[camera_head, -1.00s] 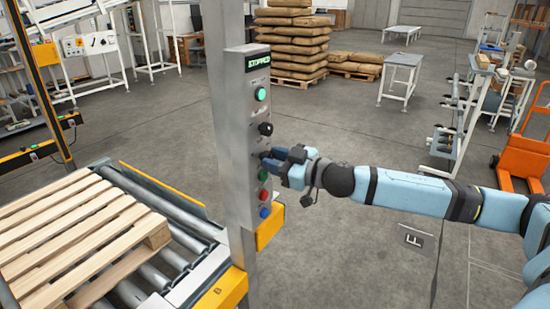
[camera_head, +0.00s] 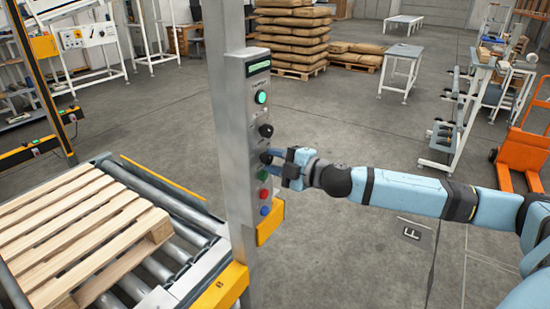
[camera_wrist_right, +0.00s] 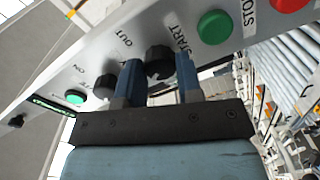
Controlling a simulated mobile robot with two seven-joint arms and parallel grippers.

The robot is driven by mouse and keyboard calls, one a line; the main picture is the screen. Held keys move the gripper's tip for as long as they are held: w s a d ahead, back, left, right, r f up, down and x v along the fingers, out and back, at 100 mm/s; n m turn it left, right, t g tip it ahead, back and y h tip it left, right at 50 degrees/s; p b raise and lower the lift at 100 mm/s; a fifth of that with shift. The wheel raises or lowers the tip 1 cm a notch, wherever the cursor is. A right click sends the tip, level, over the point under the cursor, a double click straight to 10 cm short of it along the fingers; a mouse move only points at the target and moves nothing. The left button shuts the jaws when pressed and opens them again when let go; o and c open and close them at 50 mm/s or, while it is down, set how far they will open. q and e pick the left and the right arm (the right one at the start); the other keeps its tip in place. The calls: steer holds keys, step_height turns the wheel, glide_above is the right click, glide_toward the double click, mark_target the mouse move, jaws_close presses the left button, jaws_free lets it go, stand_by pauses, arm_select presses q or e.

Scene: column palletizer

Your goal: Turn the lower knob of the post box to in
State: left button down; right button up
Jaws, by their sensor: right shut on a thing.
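The post box (camera_head: 247,150) is a tall grey metal post with a column of controls on its front face. Its lower knob (camera_head: 265,157) is black and sits below the black upper knob (camera_head: 266,130). My right gripper (camera_head: 272,160) reaches in from the right at the lower knob. In the right wrist view the lower knob (camera_wrist_right: 160,62) sits between my two blue fingers, which are shut on it. An "OUT" label shows beside this knob; the knob's pointer direction cannot be made out. The upper knob (camera_wrist_right: 105,86) is just outside the left finger. My left gripper is not in view.
Above the knobs are a lit green lamp (camera_head: 261,97) and a display (camera_head: 258,67). Below are green, red and blue buttons (camera_head: 265,211). A wooden pallet (camera_head: 75,240) lies on the roller conveyor (camera_head: 180,222) at left.

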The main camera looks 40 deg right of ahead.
steer(key=shift+n, duration=1.3)
steer(key=shift+n+p, duration=0.3)
steer(key=o, duration=0.9)
steer(key=shift+o, duration=0.2)
steer(key=shift+s, duration=0.1)
